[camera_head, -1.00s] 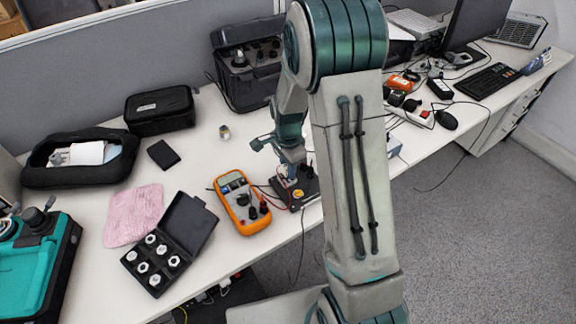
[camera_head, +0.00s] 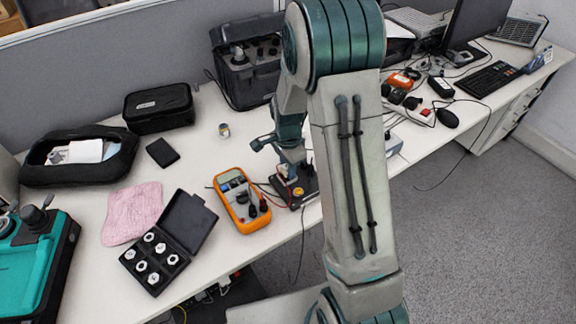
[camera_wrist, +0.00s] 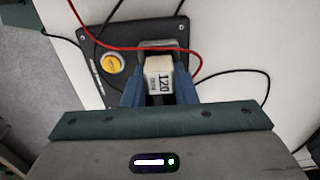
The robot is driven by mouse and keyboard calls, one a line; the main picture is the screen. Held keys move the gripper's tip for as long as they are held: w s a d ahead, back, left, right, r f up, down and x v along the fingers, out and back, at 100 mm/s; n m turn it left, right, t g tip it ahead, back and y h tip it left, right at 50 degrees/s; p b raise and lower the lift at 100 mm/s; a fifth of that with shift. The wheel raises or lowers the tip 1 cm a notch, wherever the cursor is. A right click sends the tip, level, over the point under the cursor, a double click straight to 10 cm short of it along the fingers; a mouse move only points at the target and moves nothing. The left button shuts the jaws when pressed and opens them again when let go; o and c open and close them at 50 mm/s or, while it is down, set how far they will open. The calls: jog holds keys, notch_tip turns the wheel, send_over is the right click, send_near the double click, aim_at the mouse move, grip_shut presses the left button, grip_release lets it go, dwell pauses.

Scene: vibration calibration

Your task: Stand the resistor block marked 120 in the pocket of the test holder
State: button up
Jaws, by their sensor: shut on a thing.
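The resistor block (camera_wrist: 158,75) is a pale block marked 120, seen between the two fingers of my gripper (camera_wrist: 160,88) in the wrist view. My gripper is shut on it. The black test holder (camera_wrist: 98,42) lies just beyond the fingers, with a yellow round part on its left and a red lead crossing it. The block is over or at a grey fitting on the holder; I cannot tell whether it is inside the pocket. In the head view the holder (camera_head: 306,190) sits near the table's front edge, below my gripper (camera_head: 287,168), partly hidden by my arm.
An orange multimeter (camera_head: 242,200) lies left of the holder, joined by leads. An open black case (camera_head: 166,250) of several round pieces, a pink cloth (camera_head: 132,213) and a black box (camera_head: 162,153) lie farther left. A black instrument case (camera_head: 249,75) stands behind.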

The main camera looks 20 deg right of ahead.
jog(key=shift+f, duration=0.4)
jog(key=o, duration=1.5)
jog(key=shift+r, duration=0.1)
jog(key=shift+r+p, duration=2.6)
jog(key=shift+r, duration=1.35)
